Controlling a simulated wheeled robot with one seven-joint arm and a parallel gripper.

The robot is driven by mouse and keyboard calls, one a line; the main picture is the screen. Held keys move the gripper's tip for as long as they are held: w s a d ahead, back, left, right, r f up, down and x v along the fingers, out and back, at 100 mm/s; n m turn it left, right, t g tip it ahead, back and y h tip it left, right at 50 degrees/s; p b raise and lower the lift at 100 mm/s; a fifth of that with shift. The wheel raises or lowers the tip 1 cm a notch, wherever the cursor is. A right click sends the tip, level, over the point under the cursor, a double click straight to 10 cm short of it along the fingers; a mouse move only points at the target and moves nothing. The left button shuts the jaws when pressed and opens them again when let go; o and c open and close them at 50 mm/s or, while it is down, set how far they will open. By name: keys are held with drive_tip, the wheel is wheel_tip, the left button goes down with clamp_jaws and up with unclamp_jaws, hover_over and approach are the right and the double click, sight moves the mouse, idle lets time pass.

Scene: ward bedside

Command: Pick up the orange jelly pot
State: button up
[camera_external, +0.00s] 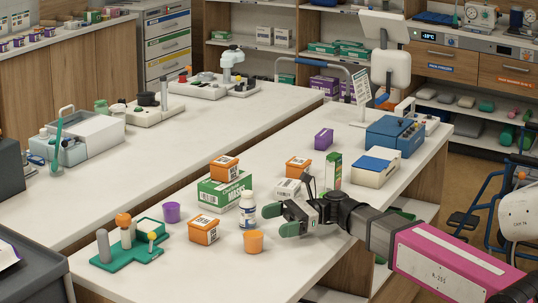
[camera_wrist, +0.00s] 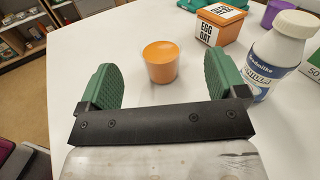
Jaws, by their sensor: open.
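The orange jelly pot (camera_external: 253,242) stands upright near the front edge of the white counter. It looks like a small plain orange cup. In the wrist view the pot (camera_wrist: 160,64) appears between the two green fingertips, with clear space on both sides. My gripper (camera_external: 279,220) is open and empty, low over the counter, just right of the pot in the external view. Its green pads also show in the wrist view (camera_wrist: 163,78), wide apart. Neither finger touches the pot. I cannot tell the exact height of the fingers above the counter.
A green masks box (camera_external: 222,191) is behind. The counter's front edge is near.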

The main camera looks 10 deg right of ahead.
sight(247, 234)
drive_tip(key=shift+f, duration=0.65)
drive_tip(key=shift+a+f, duration=0.25)
drive_tip(key=shift+x, duration=3.55)
drive_tip(key=shift+r, duration=0.1)
drive_tip(key=c, duration=1)
